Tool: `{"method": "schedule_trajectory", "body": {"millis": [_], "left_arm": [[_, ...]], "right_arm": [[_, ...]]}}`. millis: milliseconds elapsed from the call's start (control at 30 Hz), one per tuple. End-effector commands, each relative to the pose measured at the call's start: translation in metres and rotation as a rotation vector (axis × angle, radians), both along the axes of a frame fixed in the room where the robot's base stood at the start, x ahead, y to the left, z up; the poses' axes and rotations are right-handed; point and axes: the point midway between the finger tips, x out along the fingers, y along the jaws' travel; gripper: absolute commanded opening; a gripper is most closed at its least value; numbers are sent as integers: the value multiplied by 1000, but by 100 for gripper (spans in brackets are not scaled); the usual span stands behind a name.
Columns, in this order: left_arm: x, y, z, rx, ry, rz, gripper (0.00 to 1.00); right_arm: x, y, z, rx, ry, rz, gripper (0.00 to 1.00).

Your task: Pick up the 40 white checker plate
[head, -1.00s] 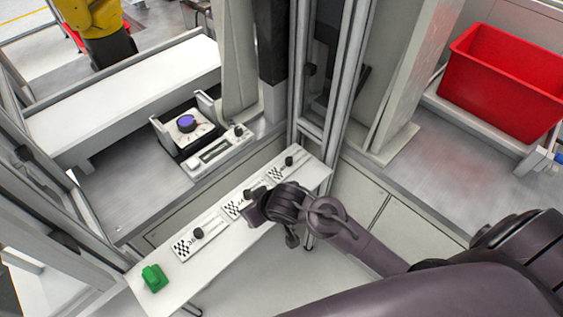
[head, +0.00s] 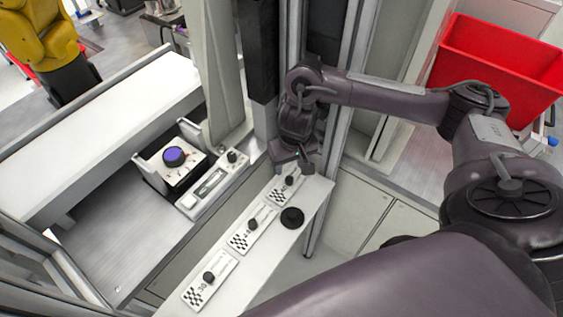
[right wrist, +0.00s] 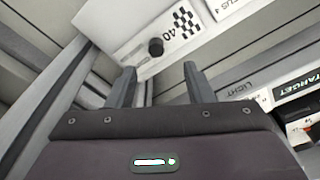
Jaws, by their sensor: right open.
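The white checker plate marked 40 (right wrist: 170,38), with a black knob (right wrist: 155,47), lies on the narrow white shelf in the right wrist view. It appears to be the farthest plate (head: 276,194) in the head view, partly under my right gripper. My right gripper (head: 303,162) is open and empty. In the right wrist view its two fingers (right wrist: 157,72) point toward the plate, with the knob seen beyond the gap between the tips. The knob is apart from the fingers. My left gripper is not in view.
Two similar plates lie nearer on the shelf, the middle one (head: 252,229) and the plate marked 30 (head: 209,279). A dark round object (head: 292,217) is on the shelf. A metal post (head: 350,110) stands beside my right arm. A red bin (head: 500,65) is at right.

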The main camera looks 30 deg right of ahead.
Motion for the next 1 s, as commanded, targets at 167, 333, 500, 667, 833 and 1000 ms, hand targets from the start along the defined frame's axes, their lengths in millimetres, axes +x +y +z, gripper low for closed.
{"method": "schedule_trajectory", "body": {"millis": [167, 333, 500, 667, 833, 1000], "left_arm": [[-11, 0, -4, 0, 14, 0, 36], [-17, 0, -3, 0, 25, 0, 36], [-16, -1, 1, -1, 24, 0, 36], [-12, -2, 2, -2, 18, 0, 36], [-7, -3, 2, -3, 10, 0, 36], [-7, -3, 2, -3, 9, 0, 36]], "right_arm": [[0, -5, -15, -6, 11, -23, 47], [3, -6, -32, -6, 10, -23, 47], [8, -7, -58, -7, 9, -22, 47], [10, -7, -74, -6, 7, -20, 47], [11, -7, -75, -6, 5, -20, 47], [11, -7, -75, -6, 5, -20, 34]]}}
